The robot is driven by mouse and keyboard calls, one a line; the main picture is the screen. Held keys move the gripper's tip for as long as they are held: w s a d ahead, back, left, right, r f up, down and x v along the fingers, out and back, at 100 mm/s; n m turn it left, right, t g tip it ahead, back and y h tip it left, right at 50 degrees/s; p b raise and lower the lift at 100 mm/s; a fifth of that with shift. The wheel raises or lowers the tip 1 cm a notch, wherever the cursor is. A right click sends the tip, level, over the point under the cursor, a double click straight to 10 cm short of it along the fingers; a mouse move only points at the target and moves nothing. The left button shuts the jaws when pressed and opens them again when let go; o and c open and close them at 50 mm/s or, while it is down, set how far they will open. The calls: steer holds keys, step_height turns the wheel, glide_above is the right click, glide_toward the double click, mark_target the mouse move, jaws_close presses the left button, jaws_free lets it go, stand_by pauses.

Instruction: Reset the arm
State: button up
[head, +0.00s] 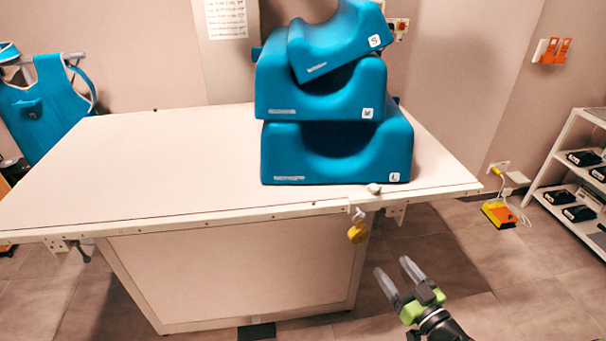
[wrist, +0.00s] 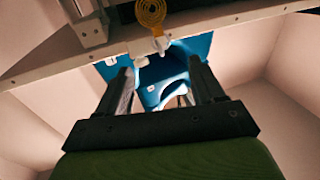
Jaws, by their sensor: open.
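My gripper (head: 394,276) shows at the lower right of the head view, in front of the table's front edge and below its top. It is open, with nothing between its two fingers. In the wrist view my gripper (wrist: 160,85) also has its fingers apart, with the table edge and blue foam beyond them.
A white table (head: 130,170) carries stacked blue foam supports marked S (head: 340,38), M (head: 320,95) and L (head: 335,155). A shelf (head: 555,150) stands right. A blue apron (head: 45,105) hangs left.

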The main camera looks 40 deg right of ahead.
steer(key=w+a+r+n+g+y, duration=0.1)
steer(key=w+a+n+g+y, duration=0.35)
steer(key=a+g, duration=0.4)
steer(key=w+a+r+n+g+y, duration=0.1)
steer(key=w+a+n+g+y, duration=0.35)
steer(key=a, duration=0.75)
steer(key=s+a+r+m+h, duration=0.2)
steer(key=s+a+r+m, duration=0.1)
steer(key=a+r, duration=0.3)
steer(key=s+a+r+m+h, duration=0.2)
steer(key=s+a+r+m, duration=0.15)
steer(key=r, duration=0.45)
step_height(320, 180, up, 14)
steer(key=p, duration=1.3)
steer(key=shift+s+a+t+p, duration=0.25)
steer(key=shift+a+t+p, duration=0.1)
steer(key=shift+a+t, duration=0.05)
steer(key=shift+f, duration=0.1)
